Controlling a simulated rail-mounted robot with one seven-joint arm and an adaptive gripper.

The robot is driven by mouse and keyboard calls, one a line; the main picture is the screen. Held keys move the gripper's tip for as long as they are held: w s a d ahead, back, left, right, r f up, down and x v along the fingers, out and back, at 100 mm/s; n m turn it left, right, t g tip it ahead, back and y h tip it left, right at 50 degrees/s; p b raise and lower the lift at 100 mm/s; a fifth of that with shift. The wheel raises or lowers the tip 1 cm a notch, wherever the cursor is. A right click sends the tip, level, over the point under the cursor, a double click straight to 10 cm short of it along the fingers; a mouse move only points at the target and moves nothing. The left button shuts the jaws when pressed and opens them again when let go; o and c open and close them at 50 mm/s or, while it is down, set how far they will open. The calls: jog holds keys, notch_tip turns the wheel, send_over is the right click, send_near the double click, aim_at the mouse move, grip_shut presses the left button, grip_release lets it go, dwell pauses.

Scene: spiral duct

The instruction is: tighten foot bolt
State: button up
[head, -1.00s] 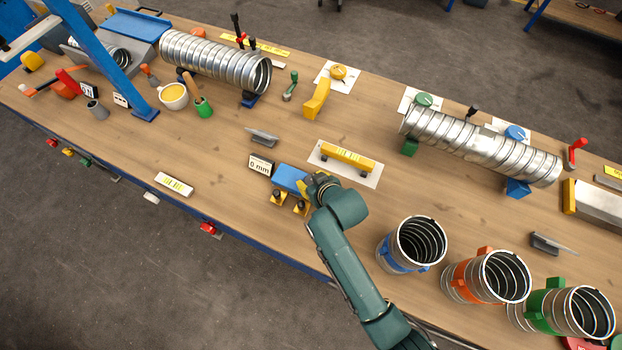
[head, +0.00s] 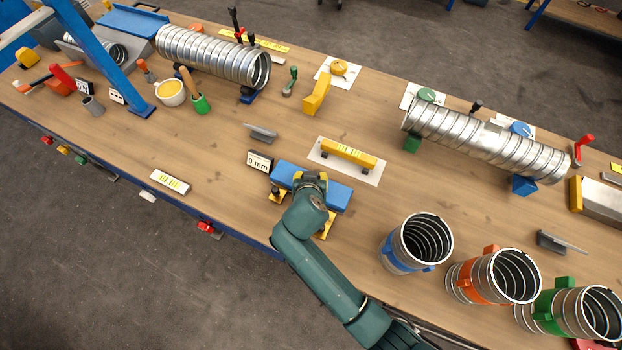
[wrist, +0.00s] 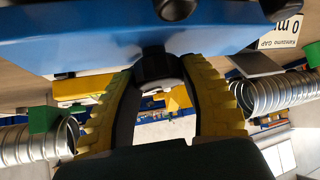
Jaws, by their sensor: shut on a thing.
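In the wrist view the blue block (wrist: 90,42) spans the top of the picture. A dark foot bolt (wrist: 156,66) stands out from its lower edge, between the yellow fingers of my gripper (wrist: 160,85). The fingers are shut on this bolt, one on each side. In the head view my gripper (head: 312,180) is over the middle of the block, and its fingertips and the bolt are hidden.
A "0 mm" gap sign (head: 259,162) stands just left of the block. A yellow level on a white card (head: 366,174) lies behind it. Ringed duct pieces, with a blue-collared one (head: 390,258) nearest, stand at right.

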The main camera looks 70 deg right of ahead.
jog(key=m+g+b, duration=0.2)
jog(key=m, duration=0.1)
jog(key=m+g+b, duration=0.1)
jog(key=shift+w+f+m+g+b, duration=0.1)
jog(key=shift+f+m+g+b, duration=0.2)
jog(key=shift+r+m+g+y+b, duration=0.1)
jog(key=shift+m+g+y+b, duration=0.4)
jog(key=shift+m+g+b, duration=1.7)
jog(key=shift+m+t, duration=0.3)
jog(key=o, duration=1.2)
jog(key=shift+r, duration=0.1)
jog(key=shift+r, duration=0.1)
jog(key=v, duration=1.1)
jog(key=shift+a+r, duration=0.25)
jog(key=shift+r, duration=0.05)
